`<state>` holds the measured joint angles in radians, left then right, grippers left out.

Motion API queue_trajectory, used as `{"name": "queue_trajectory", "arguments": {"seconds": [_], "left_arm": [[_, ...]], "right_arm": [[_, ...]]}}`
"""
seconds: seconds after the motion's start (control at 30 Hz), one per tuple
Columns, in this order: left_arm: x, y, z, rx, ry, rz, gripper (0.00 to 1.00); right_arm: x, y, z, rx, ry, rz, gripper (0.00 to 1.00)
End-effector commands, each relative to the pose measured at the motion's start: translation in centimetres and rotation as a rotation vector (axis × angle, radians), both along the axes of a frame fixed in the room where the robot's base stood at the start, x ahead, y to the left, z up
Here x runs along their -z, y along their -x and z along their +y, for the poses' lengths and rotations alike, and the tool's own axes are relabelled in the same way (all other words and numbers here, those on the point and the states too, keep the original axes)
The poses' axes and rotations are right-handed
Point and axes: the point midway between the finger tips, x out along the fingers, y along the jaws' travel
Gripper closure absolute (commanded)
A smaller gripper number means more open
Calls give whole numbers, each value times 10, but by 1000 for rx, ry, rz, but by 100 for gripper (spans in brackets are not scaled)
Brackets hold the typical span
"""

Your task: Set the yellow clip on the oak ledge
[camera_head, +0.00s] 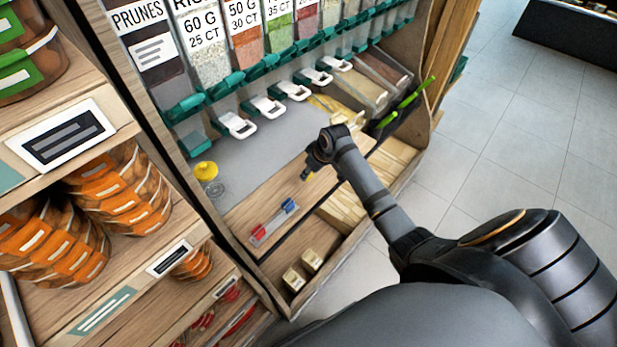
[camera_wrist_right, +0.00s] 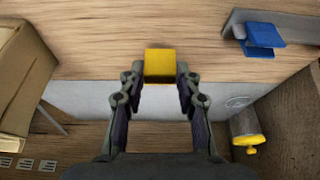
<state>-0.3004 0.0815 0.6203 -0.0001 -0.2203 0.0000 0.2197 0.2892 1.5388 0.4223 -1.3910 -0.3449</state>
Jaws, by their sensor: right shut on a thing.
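The yellow clip (camera_wrist_right: 160,66) is between the fingertips of my right gripper (camera_wrist_right: 160,76), which is shut on it. In the head view the right gripper (camera_head: 308,174) is over the oak ledge (camera_head: 238,217), and a small bit of yellow shows at its tip. In the wrist view the clip overlaps the edge of the oak ledge (camera_wrist_right: 95,45). I cannot tell whether it touches the wood. My left gripper is not in view.
A grey strip with a blue clip (camera_head: 289,206) and a red clip (camera_head: 258,231) lies on the ledge. A yellow-topped jar (camera_head: 206,171) stands on the grey counter behind. Dispensers with white handles (camera_head: 237,125) hang above. Small boxes (camera_head: 293,279) sit on the shelf below.

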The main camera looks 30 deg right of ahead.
Motion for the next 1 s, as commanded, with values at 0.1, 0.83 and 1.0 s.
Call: {"name": "queue_trajectory", "arguments": {"seconds": [0.1,0.83,1.0], "left_arm": [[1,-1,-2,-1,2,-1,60],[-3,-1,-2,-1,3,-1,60],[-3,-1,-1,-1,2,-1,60]], "right_arm": [[5,-4,2,0,0,0,80],[39,-4,2,-1,1,-1,50],[39,-4,2,0,1,0,44]]}}
